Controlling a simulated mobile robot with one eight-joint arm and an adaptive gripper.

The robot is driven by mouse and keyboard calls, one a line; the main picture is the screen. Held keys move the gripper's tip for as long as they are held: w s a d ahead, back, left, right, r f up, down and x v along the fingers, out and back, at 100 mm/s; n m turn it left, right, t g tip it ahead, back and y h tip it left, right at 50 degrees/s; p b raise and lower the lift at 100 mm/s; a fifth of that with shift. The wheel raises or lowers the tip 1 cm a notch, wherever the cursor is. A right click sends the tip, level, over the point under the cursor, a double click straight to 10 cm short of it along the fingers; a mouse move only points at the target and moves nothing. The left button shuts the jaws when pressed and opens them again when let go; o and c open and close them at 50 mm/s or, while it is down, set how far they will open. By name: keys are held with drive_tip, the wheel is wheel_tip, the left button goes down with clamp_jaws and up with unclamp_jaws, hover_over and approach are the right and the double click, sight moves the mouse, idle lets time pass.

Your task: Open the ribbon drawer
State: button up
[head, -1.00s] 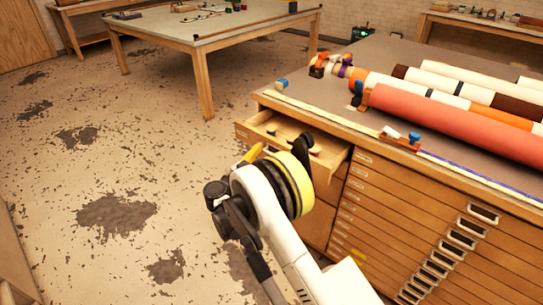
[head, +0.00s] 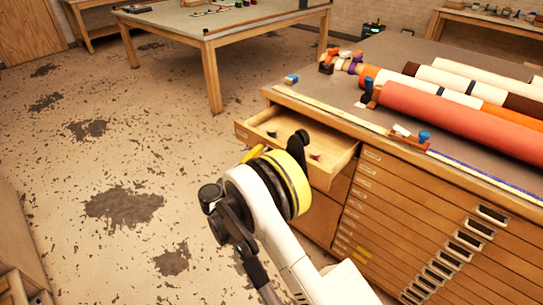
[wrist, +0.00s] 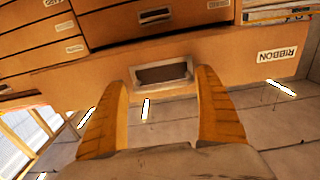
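The ribbon drawer (head: 334,149) is the top left drawer of the wooden cabinet, and it stands pulled out in the head view. A few small dark items lie inside it. In the wrist view its front (wrist: 228,60) carries a RIBBON label, upside down. The drawer's recessed handle (wrist: 163,73) lies between the two yellow fingers of my gripper (wrist: 162,76). In the head view my wrist hides most of the gripper and part of the drawer front; a yellow finger (head: 252,154) shows.
Coloured rolls (head: 450,118) lie on the cabinet top (head: 400,60). Several closed flat drawers (head: 440,215) line the cabinet's right side. A work table (head: 218,42) stands behind. The floor (head: 150,150) to the left is clear.

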drive_tip(key=shift+a, duration=0.1)
drive_tip(key=v, duration=1.1)
drive_tip(key=shift+s+a, duration=0.25)
drive_tip(key=shift+s, duration=0.1)
drive_tip(key=shift+r, duration=0.1)
drive_tip(key=w+d+r+n+g+y, duration=0.1)
drive_tip(key=d+r+n+g, duration=0.15)
drive_tip(key=d+r, duration=0.4)
drive_tip(key=w+d+r+n+g+y, duration=0.1)
drive_tip(key=d+r+g+y, duration=0.2)
drive_tip(key=d, duration=0.7)
drive_tip(key=s+d+r+n+g+y, duration=0.2)
drive_tip(key=s+d+r, duration=0.4)
drive_tip(key=s+d, duration=0.4)
drive_tip(key=s+d+n+y, duration=0.1)
drive_tip(key=s+d+y, duration=0.1)
drive_tip(key=s, duration=0.7)
drive_tip(key=s+d+f+n+y, duration=0.1)
drive_tip(key=s+d+y, duration=0.2)
drive_tip(key=s, duration=0.6)
